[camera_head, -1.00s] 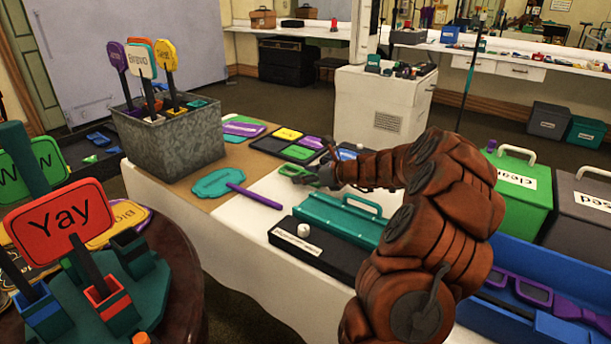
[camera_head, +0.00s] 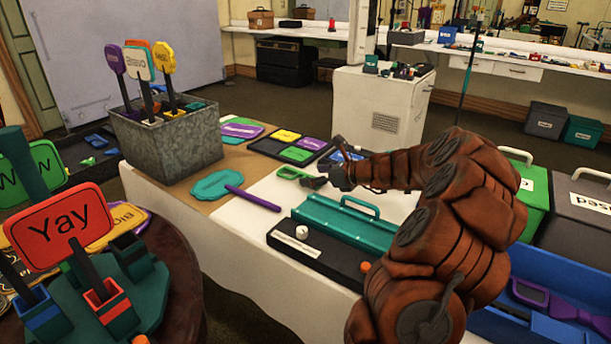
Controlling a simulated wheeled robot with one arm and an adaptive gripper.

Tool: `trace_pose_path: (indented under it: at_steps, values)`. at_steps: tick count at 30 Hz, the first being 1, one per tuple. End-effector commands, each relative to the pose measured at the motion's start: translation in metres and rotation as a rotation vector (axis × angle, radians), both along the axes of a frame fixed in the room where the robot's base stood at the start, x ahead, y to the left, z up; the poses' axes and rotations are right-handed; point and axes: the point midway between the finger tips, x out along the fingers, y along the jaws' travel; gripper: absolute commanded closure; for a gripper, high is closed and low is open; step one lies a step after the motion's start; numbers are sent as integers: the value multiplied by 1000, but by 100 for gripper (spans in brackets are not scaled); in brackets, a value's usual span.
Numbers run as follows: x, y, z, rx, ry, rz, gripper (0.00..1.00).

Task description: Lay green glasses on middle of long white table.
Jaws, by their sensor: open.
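The green glasses (camera_head: 293,173) lie on the long white table (camera_head: 258,217), near its middle, close to the edge of the brown sheet. My gripper (camera_head: 322,168) is open, just to the right of the glasses, and appears apart from them. My arm comes in from the lower right and hides part of the table behind it.
A teal toolbox (camera_head: 345,222) and a black case (camera_head: 310,250) stand in front of my gripper. A purple stick (camera_head: 252,197) lies to the left. A black tray of coloured cards (camera_head: 288,146) lies behind. A grey metal bin of signs (camera_head: 170,145) stands at the table's left.

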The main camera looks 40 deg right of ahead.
Motion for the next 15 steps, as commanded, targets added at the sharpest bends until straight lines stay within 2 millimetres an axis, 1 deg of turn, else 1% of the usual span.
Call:
trace_pose_path:
  at_steps: [1,6,12,15]
  values:
    - [-10,-4,7,0,-2,-3,20]
    - [-37,-13,17,2,1,-2,20]
    - [-59,-21,26,2,2,-3,20]
    - [-65,-23,28,1,1,-2,20]
